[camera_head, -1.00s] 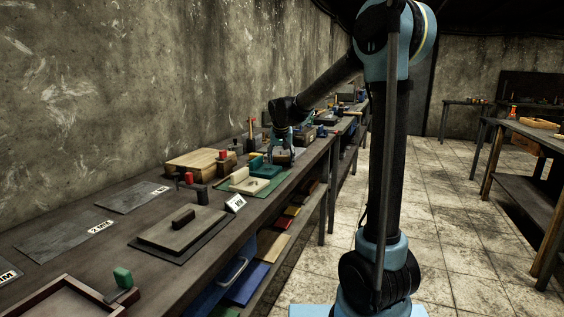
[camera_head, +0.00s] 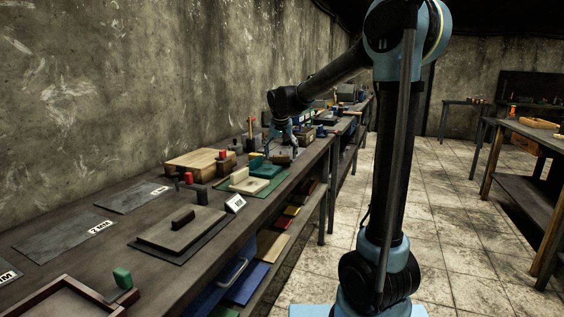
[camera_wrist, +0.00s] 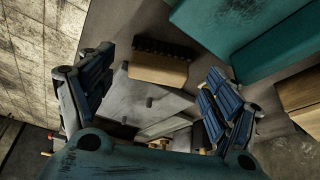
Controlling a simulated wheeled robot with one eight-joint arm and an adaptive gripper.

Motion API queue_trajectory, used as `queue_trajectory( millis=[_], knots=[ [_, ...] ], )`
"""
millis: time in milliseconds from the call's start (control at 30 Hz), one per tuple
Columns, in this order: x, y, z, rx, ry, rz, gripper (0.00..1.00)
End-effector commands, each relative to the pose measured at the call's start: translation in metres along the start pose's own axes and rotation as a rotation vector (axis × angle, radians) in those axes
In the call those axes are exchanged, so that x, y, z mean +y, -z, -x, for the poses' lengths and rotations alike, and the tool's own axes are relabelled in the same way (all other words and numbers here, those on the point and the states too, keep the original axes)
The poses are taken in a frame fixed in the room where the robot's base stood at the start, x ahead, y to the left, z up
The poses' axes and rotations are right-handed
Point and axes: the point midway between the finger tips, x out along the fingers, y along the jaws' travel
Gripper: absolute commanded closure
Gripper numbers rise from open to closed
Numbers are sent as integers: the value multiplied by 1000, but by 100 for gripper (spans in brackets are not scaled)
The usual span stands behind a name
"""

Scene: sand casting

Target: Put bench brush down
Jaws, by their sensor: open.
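The bench brush (camera_wrist: 158,67) has a tan wooden block with a row of dark bristles along one side. In the wrist view it lies on the dark bench top between my spread fingers, apart from both. My gripper (camera_wrist: 160,78) is open and empty above it. In the head view my gripper (camera_head: 282,143) is over the bench, just above the brush (camera_head: 283,158), which is small and partly covered there.
A teal block (camera_wrist: 208,25) lies close beside the brush. A grey metal piece (camera_wrist: 150,98) is under the gripper. In the head view a wooden board (camera_head: 195,163), red-topped tools and a pale block on a green mat (camera_head: 272,185) stand nearer. The wall runs along the bench's left.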

Motion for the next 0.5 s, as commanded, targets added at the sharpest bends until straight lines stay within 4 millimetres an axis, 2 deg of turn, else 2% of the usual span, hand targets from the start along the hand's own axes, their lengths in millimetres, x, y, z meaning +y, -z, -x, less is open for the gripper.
queue_trajectory(
  millis=[100, 300, 500],
  knots=[
    [0, 0, 25, 0, 0, 0, 18],
    [1, 0, 59, 0, 0, -1, 18],
    [1, 0, 78, 0, -1, -1, 18]
  ],
)
